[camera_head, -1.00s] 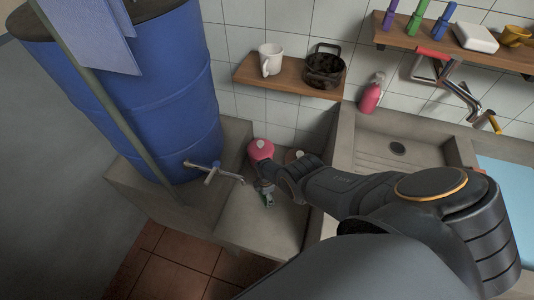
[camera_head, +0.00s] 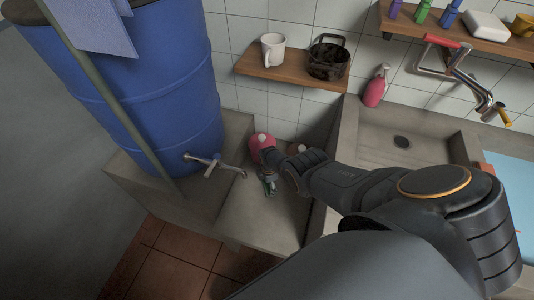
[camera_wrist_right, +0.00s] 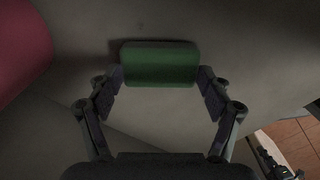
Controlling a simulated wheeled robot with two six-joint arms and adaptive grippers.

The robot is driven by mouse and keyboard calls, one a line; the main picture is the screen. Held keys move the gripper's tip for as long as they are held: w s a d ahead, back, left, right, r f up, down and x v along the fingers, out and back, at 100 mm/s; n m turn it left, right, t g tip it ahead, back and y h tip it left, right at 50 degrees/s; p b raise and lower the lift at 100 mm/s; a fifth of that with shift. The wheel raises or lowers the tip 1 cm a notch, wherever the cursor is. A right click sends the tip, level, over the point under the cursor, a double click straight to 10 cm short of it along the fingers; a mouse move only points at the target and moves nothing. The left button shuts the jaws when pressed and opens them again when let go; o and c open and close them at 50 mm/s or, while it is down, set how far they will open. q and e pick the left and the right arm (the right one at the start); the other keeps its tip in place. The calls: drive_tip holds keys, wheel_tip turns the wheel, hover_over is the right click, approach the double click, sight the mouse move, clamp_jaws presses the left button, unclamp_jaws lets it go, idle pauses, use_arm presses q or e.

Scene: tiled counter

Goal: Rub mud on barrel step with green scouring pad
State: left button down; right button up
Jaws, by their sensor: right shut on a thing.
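My right gripper (camera_head: 268,181) is low over the concrete barrel step (camera_head: 250,220), beside the blue barrel's tap. In the right wrist view its two fingers (camera_wrist_right: 160,90) are shut on the sides of the green scouring pad (camera_wrist_right: 160,65). The pad is at or just above the grey step surface; I cannot tell if it touches. My left gripper is not in view.
The blue barrel (camera_head: 160,90) with a metal tap (camera_head: 212,166) stands left of the gripper. A pink object (camera_head: 261,142) is just behind the gripper. A sink (camera_head: 400,145) lies right.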

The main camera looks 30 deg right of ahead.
drive_tip(key=shift+w+d+b, duration=1.3)
drive_tip(key=shift+d+b, duration=0.15)
drive_tip(key=shift+b, duration=0.05)
drive_tip(key=shift+f, duration=0.1)
drive_tip(key=shift+s+a+r+p, duration=0.25)
drive_tip(key=shift+a+p, duration=0.05)
drive_tip(key=shift+p, duration=0.15)
drive_tip(key=shift+s+a+r+p, duration=0.1)
drive_tip(key=shift+s+a+p, duration=0.8)
drive_tip(key=shift+a+p, duration=0.15)
drive_tip(key=shift+s+a, duration=0.15)
drive_tip(key=shift+f, duration=0.2)
